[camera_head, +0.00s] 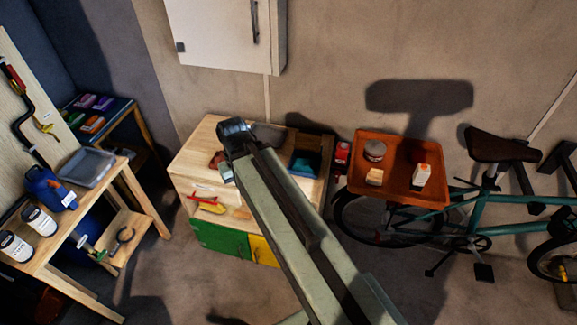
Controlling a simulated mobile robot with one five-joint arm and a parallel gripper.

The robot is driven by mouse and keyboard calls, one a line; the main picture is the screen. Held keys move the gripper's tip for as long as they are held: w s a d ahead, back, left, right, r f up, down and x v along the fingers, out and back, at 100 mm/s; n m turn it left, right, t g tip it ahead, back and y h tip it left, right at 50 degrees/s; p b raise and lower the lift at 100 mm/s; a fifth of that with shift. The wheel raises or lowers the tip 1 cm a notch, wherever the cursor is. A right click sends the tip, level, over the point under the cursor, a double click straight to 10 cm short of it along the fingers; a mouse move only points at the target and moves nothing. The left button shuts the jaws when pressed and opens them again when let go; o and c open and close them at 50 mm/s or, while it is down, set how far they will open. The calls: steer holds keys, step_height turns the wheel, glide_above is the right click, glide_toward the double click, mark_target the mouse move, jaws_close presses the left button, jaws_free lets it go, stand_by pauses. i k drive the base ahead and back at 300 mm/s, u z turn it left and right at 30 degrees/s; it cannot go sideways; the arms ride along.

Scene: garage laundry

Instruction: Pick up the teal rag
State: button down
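A crumpled teal rag (304,167) appears to lie in a dark open tray or bin (318,149) at the right end of the wooden cabinet. My arm reaches up from the bottom across the front of the cabinet, and its dark end (235,133) is over the left part of the cabinet top. The rag is to the right of that end, apart from it. My gripper's fingers cannot be made out, and a small pale piece below the arm's end is too small to identify. The arm hides part of the cabinet top.
The wooden cabinet (197,143) also holds a reddish cloth (217,160). An orange tray (395,184) with several items stands to the right, by a teal bicycle (520,224). A workbench (130,186) is at left. A white wall cabinet (215,32) hangs above.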

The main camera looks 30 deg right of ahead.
mark_target(305, 165)
steer(key=u, duration=1.1)
steer(key=k, duration=0.65)
steer(key=z, duration=1.6)
steer(key=i, duration=1)
steer(key=u, duration=0.05)
